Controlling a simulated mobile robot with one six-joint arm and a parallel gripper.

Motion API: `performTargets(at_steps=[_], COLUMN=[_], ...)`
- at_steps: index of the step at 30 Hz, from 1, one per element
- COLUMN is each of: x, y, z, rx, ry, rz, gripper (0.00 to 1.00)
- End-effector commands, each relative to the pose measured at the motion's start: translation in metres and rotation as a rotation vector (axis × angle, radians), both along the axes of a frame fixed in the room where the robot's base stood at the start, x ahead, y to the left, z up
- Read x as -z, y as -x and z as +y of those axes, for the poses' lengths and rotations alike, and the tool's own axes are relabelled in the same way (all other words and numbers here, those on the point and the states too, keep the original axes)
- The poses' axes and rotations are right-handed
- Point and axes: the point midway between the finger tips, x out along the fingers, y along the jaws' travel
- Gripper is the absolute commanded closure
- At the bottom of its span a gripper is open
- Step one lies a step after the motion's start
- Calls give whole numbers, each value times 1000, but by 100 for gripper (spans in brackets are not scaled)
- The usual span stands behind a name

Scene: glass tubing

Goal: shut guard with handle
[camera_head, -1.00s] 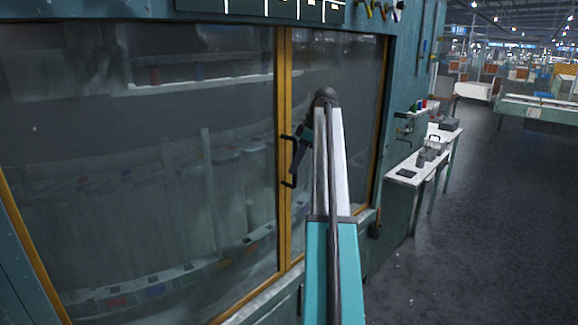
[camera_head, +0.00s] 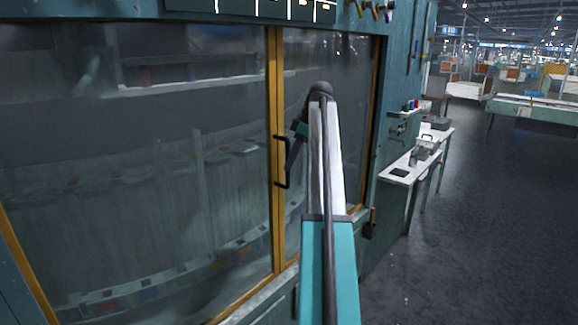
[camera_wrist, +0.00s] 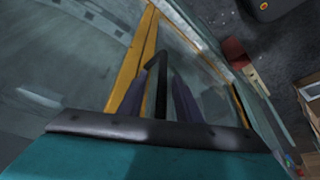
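The guard is a large glazed front with yellow-framed panes (camera_head: 130,190). Its black bar handle (camera_head: 281,163) is upright on the yellow frame (camera_head: 274,215) where two panes meet in the head view. My gripper (camera_head: 291,160) is at the handle, partly hidden by my arm. In the wrist view, my gripper's two dark fingers (camera_wrist: 157,98) stand apart, one on each side of the handle (camera_wrist: 160,95). A narrow gap with yellow frame showing lies between the left finger and the handle, so the fingers are around it without visible grip.
Inside the glass are racks and a lower row of coloured blocks, seen dimly. A white side table (camera_head: 412,170) with small items stands right of the machine. A dark box juts from the machine's right lower edge (camera_head: 370,225). The grey floor (camera_head: 480,220) at right is clear.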

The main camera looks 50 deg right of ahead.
Motion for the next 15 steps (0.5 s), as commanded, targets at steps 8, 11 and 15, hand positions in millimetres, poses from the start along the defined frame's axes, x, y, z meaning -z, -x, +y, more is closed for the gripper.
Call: performTargets(at_steps=[8,11,15], x=[-30,-44,-57], y=[9,13,17], z=[-9,-10,-13], rx=[0,0,0], ry=[1,1,1], rz=[-1,1,0], gripper=[69,69,69])
